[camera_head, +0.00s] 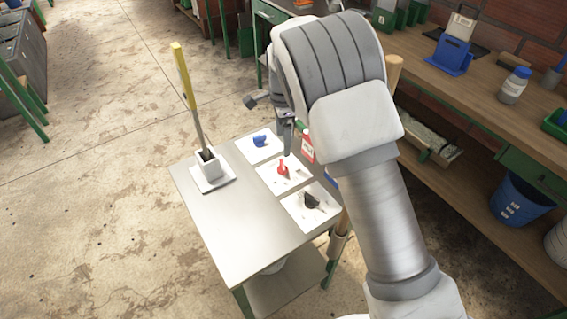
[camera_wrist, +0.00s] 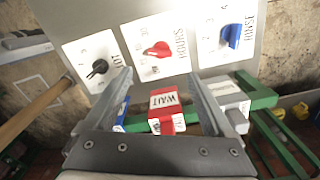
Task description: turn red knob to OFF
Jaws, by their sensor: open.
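The red knob (camera_head: 283,168) sits on the middle of three white plates on the metal table. In the wrist view the red knob (camera_wrist: 157,50) lies roughly sideways on its plate, with numbers and the word "HOURS" around it. No OFF mark is readable. My gripper (camera_head: 287,150) is above the middle plate, close to the red knob in the head view. In the wrist view my gripper (camera_wrist: 160,76) is open and empty, its two fingers pointing towards the red knob, which appears beyond and between their tips. I cannot tell the exact gap.
A black knob (camera_wrist: 97,68) and a blue knob (camera_wrist: 232,36) flank the red one. A red-and-white "WAIT" box (camera_wrist: 166,110) shows beyond the table edge. A yellow-handled tool (camera_head: 184,75) stands in a white holder (camera_head: 208,167) on the table. The table's front (camera_head: 245,235) is bare.

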